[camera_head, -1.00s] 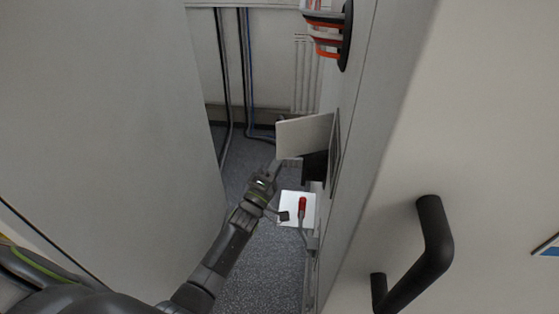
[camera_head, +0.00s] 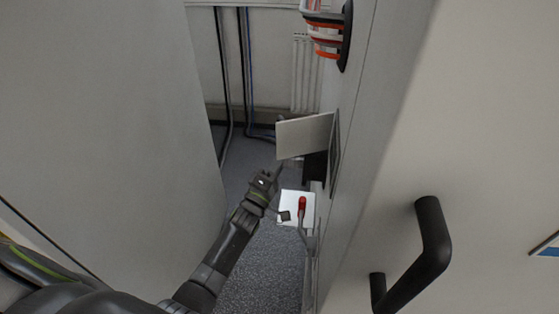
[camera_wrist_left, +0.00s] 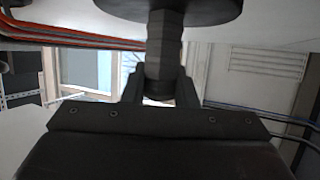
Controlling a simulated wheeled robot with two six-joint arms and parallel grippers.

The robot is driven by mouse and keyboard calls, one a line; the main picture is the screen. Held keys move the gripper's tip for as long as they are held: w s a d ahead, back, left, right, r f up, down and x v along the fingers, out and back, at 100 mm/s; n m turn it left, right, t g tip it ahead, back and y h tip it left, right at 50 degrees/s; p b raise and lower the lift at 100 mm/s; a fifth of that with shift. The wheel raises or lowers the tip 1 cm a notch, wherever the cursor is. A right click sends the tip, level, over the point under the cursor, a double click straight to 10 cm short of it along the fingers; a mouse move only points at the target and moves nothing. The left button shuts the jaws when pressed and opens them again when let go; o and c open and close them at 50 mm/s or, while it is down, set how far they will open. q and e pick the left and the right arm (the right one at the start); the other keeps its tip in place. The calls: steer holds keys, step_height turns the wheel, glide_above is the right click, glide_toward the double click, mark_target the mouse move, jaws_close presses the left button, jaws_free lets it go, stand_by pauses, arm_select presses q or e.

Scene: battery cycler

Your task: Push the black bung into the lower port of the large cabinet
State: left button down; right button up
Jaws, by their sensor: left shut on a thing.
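My left gripper (camera_head: 279,166) reaches in from the lower left, close to the side of the large cabinet (camera_head: 365,150). In the left wrist view its fingers (camera_wrist_left: 163,92) are shut on the narrow ribbed stem of the black bung (camera_wrist_left: 165,45). The bung's wide round black disc is at the top of that view, beyond the fingers. I cannot clearly make out the bung in the head view. An opening with a pale flap (camera_head: 303,137) and a dark block (camera_head: 315,166) below it is on the cabinet side; I cannot tell whether this is the lower port. My right gripper is not in view.
Orange and grey cables enter a black-rimmed upper port (camera_head: 346,36). A white plate with a red-topped part (camera_head: 302,203) is below the flap. A black handle (camera_head: 428,245) juts from the cabinet front. A grey panel (camera_head: 110,120) bounds the narrow gap on the left.

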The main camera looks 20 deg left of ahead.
mark_target(297, 164)
arm_select(q)
steer(key=shift+w+d+r, duration=0.1)
steer(key=shift+w+d, duration=0.05)
steer(key=shift+d, duration=0.6)
steer(key=shift+p, duration=0.35)
stand_by(0.9)
steer(key=shift+w+d, duration=0.2)
steer(key=shift+d, duration=0.55)
steer(key=shift+w+d, duration=0.2)
steer(key=shift+d, duration=0.55)
stand_by(0.9)
steer(key=c, duration=1.1)
jaws_free()
steer(key=shift+o, duration=1.3)
steer(key=shift+s, duration=0.1)
steer(key=o, duration=0.8)
steer(key=shift+o, duration=0.2)
steer(key=p+v, duration=0.2)
steer(key=v, duration=0.9)
steer(key=shift+p, duration=0.35)
